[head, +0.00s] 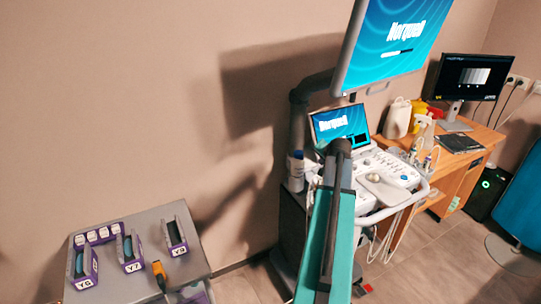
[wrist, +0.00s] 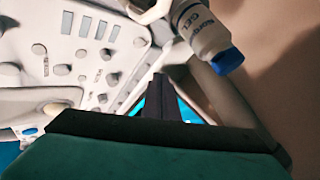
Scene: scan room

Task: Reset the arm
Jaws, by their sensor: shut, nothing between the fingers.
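My gripper (wrist: 160,82) shows in the wrist view as two dark fingers close together, with nothing between them. Behind them is the control panel (wrist: 98,62) of the ultrasound machine, with knobs and keys. In the head view my teal arm stretches up in front of the machine's console (head: 392,192) and hides part of it. I cannot clearly make out the fingers there. A white gel bottle (wrist: 203,32) with a blue cap is close to the right of the fingers in the wrist view. It also shows left of the console in the head view (head: 296,167).
A large monitor (head: 395,42) on a post stands above the console. A wooden desk (head: 478,160) with a screen (head: 470,78) is at right. A grey cart (head: 150,222) with purple labelled holders (head: 131,250) is at lower left. Floor shows between cart and machine.

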